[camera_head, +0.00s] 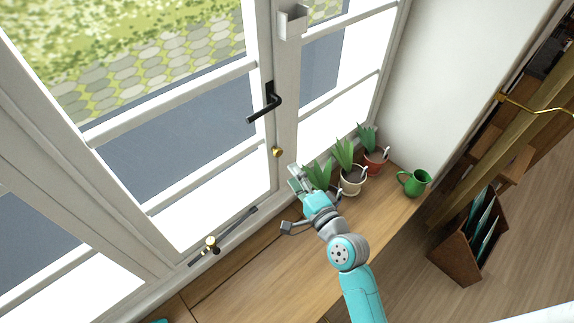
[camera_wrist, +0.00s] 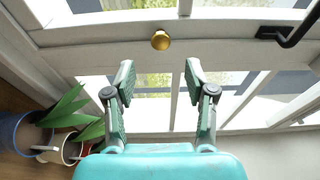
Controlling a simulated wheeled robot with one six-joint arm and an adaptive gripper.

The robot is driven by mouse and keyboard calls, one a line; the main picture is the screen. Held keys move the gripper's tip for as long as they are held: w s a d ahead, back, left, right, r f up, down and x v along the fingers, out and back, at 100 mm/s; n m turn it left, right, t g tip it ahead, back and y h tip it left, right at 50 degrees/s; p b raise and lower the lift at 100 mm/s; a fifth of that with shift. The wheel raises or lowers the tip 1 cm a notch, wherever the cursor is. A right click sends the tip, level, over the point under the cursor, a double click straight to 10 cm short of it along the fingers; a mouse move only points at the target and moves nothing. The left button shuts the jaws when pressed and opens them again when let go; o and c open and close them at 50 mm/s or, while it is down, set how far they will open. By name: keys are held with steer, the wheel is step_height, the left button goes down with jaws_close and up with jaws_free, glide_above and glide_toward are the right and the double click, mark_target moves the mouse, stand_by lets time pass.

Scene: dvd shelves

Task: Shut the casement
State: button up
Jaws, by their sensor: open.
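The white-framed casement (camera_head: 258,100) fills the middle of the head view, with a black lever handle (camera_head: 266,103) and a small brass knob (camera_head: 278,152) on its right-hand upright. I cannot tell for certain how far it stands open. A dark stay bar with a brass knob (camera_head: 211,243) lies along its lower edge. My gripper (camera_head: 296,180) is low in front of the frame, just below the brass knob. In the wrist view my gripper (camera_wrist: 158,78) is open and empty, its fingers apart. The knob (camera_wrist: 161,40) lies ahead of the fingers, the handle (camera_wrist: 290,35) to its right. No contact shows.
Potted plants in a white pot (camera_head: 352,182) and a terracotta pot (camera_head: 377,162) stand close right of my gripper, with another partly hidden behind it. A green jug (camera_head: 414,182) stands on the wooden sill (camera_head: 385,215). The sill is clear towards the lower left.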

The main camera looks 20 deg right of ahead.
steer(key=shift+s+d, duration=0.15)
steer(key=shift+s, duration=1.85)
steer(key=s+a+f+n+g+h, duration=0.1)
steer(key=s+f+n, duration=0.25)
steer(key=s, duration=0.65)
steer(key=s+a+f+n+g+h, duration=0.1)
steer(key=s+f+n+h, duration=0.2)
steer(key=s, duration=0.6)
steer(key=s+r+n+y, duration=0.1)
steer(key=s+r+n, duration=0.1)
steer(key=s+n, duration=0.3)
steer(key=s+a+r+n+g+y, duration=0.1)
steer(key=s+r+n, duration=0.2)
steer(key=s, duration=0.7)
steer(key=shift+s+n, duration=0.25)
steer(key=shift+n, duration=0.9)
steer(key=shift+r, duration=0.1)
steer(key=shift+c, duration=0.2)
